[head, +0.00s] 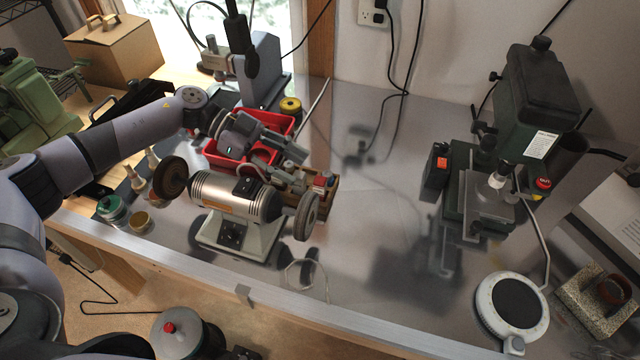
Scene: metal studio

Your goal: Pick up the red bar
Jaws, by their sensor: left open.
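A small red block (320,181), which looks like the red bar, shows at the right end of a wooden box (328,203) behind the bench grinder. Its full shape is too small to make out. My left gripper (281,161) is open and reaches in from the left, over the red tray (283,122) and behind the grinder. Its fingertips point right, to the left of the red block and apart from it in the picture. The gripper hides part of the tray and of the box. My right gripper is out of view.
The bench grinder (236,198) stands in front of the wooden box. A grey machine (262,72) rises behind the red tray. A green drill press (535,100) stands at the right. The metal table (365,220) is mostly clear between the grinder and the press.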

